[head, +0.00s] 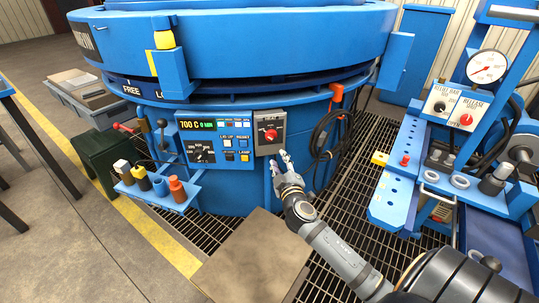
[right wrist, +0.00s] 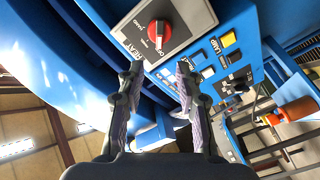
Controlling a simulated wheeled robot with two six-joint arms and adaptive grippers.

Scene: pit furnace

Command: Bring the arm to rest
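My right gripper (head: 284,160) is in front of the blue furnace (head: 240,45), just below and right of the grey heat switch box (head: 270,146). In the right wrist view its two fingers (right wrist: 158,72) stand apart with nothing between them. The red rotary knob (head: 270,134) on the box is just beyond the fingertips, and it also shows in the right wrist view (right wrist: 158,33). The gripper looks apart from the knob. My right arm reaches in from the lower right. My left arm and gripper are not in view.
Left of the switch box is the control panel (head: 216,143), its display reading 700 C. A small blue shelf (head: 155,199) with several bottles juts out at left. A blue bench (head: 398,178) with gauges stands at right. Floor grating and a flat plate (head: 250,262) lie below.

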